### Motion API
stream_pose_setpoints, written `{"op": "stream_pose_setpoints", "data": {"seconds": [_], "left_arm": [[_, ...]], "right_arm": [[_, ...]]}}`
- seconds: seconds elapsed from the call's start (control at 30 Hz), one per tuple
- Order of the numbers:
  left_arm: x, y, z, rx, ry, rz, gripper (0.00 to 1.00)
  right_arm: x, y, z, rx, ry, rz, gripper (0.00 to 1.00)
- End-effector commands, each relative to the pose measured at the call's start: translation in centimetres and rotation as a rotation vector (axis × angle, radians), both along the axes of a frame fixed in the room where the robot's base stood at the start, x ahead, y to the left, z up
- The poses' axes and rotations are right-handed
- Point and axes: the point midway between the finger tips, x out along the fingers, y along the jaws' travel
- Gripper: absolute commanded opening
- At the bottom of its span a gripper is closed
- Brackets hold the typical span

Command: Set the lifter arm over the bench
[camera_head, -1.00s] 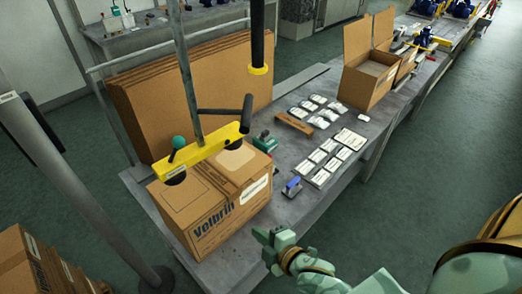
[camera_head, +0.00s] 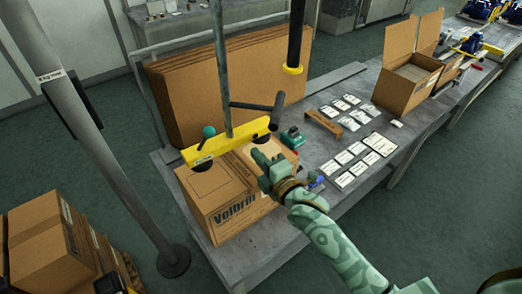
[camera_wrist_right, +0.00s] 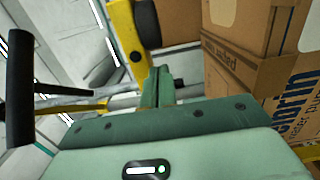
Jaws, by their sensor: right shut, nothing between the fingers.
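The lifter's yellow bar (camera_head: 228,141) hangs from a grey upright tube (camera_head: 223,70) over the near end of the bench (camera_head: 262,260). It has black suction pads, a green knob (camera_head: 208,131) and a black handle (camera_head: 277,110). The pads are at the top of a closed carton (camera_head: 208,195); I cannot tell whether they touch it. My right gripper (camera_head: 262,165) is shut and empty, in front of the carton's right part and below the handle. In the right wrist view the handle (camera_wrist_right: 20,75) is at left, the yellow bar (camera_wrist_right: 127,30) at top and the carton (camera_wrist_right: 285,85) at right. My left gripper is out of view.
A grey post (camera_head: 100,150) stands at left, near stacked cartons (camera_head: 45,235). Labelled packets (camera_head: 350,165), a green tool (camera_head: 292,137) and an open carton (camera_head: 410,85) are on the bench at right.

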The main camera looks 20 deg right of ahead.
Motion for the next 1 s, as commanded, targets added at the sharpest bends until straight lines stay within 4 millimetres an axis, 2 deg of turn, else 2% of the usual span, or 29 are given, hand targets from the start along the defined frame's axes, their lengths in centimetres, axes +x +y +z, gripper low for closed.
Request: {"op": "stream_pose_setpoints", "data": {"seconds": [0.2,0.63,0.9,1.0], "left_arm": [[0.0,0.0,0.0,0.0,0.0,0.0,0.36],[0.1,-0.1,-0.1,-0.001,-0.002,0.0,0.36],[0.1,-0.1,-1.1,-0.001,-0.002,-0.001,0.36],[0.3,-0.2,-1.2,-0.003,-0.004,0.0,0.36]], "right_arm": [[1.7,-1.0,0.0,0.001,0.0,0.001,0.0],[2.2,-1.2,0.0,0.0,-0.001,0.001,0.0],[6.3,-3.1,-0.2,-0.002,-0.002,0.002,0.0],[6.9,-3.7,0.1,0.0,-0.002,-0.002,0.0]]}}
